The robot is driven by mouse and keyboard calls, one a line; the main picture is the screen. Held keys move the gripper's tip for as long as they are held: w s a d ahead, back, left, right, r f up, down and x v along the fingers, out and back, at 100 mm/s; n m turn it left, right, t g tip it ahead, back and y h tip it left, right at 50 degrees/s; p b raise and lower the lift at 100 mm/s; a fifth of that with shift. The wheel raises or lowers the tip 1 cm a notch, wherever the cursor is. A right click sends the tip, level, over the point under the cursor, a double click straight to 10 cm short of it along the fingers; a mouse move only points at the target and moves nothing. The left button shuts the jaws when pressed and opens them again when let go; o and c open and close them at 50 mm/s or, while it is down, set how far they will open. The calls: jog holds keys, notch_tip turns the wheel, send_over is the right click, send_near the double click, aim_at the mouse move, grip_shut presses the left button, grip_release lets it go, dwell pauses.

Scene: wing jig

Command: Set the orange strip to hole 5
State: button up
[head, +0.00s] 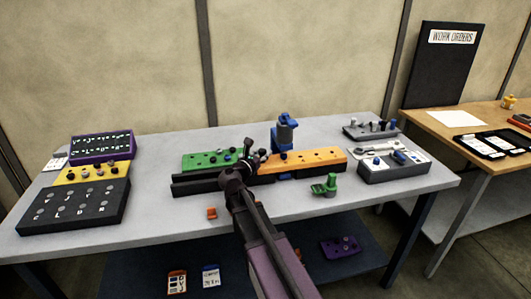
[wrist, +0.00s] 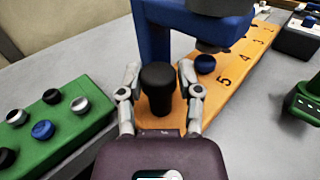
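The orange strip (head: 312,157) lies along the jig on the table, its left part hidden by my arm in the head view. In the wrist view the strip (wrist: 232,88) shows printed numbers, with the 5 nearest and lower numbers running away to the upper right. A blue knob (wrist: 205,64) sits on it near the 5. A black knob (wrist: 158,78) stands at the strip's near end, between the fingers of my gripper (wrist: 159,70). The fingertips are close beside its cap; I cannot tell whether they touch it. My gripper (head: 244,163) also shows over the jig in the head view.
A blue clamp (head: 284,132) rises over the strip, close beyond my fingers. A green strip (head: 207,160) with several knobs lies to the left.

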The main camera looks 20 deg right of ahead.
jog(key=shift+o, duration=1.2)
jog(key=shift+s+a, duration=0.1)
jog(key=shift+a, duration=0.05)
jog(key=v, duration=1.1)
jog(key=shift+s+a, duration=0.25)
jog(key=shift+s, duration=0.05)
